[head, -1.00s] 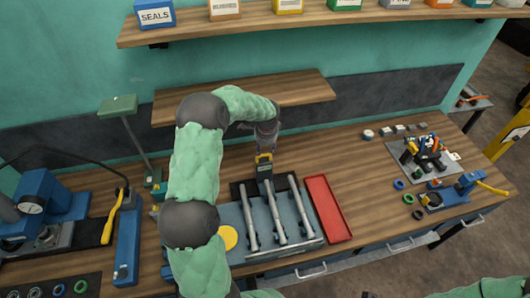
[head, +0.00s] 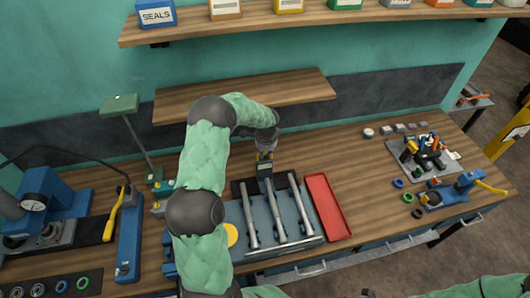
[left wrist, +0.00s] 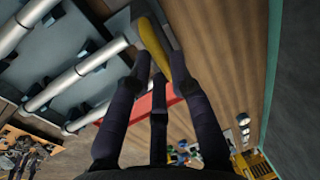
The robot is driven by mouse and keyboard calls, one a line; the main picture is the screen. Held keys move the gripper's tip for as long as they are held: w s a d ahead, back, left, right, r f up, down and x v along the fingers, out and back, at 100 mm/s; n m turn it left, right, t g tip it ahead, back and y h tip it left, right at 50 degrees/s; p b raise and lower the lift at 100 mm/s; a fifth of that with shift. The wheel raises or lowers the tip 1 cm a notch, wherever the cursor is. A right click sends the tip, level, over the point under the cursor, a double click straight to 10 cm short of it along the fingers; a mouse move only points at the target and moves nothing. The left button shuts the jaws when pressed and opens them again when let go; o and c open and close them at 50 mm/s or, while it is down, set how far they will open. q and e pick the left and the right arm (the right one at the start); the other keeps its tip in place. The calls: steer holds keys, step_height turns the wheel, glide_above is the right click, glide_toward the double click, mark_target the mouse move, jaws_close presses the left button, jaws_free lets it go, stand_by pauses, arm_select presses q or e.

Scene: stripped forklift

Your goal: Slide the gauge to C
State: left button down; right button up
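The gauge (head: 264,172), a dark block with a yellow top, stands at the back end of the middle shaft on the grey fixture (head: 285,252). Three metal shafts lie side by side in the fixture. My left gripper (head: 266,150) is above the gauge, reaching down to its yellow top. In the left wrist view, the fingers of my left gripper (left wrist: 160,58) flank the gauge's yellow part (left wrist: 152,40). Whether they press on it is not clear. No letter C is readable. My right gripper is out of view; only green sleeve shows at bottom right.
A red tray (head: 328,207) lies right of the fixture. A yellow disc (head: 231,236) is at its left, partly behind my arm. A wooden shelf (head: 245,95) hangs behind the gripper.

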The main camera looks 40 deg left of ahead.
arm_select(q)
steer(key=w+d+b, duration=0.4)
steer(key=w+d, duration=0.3)
steer(key=w, duration=0.1)
steer(key=shift+w, duration=0.35)
steer(key=c, duration=1.4)
jaws_free()
steer(key=shift+c, duration=0.2)
steer(key=o, duration=0.3)
steer(key=shift+w+d, duration=0.1)
steer(key=shift+w, duration=0.15)
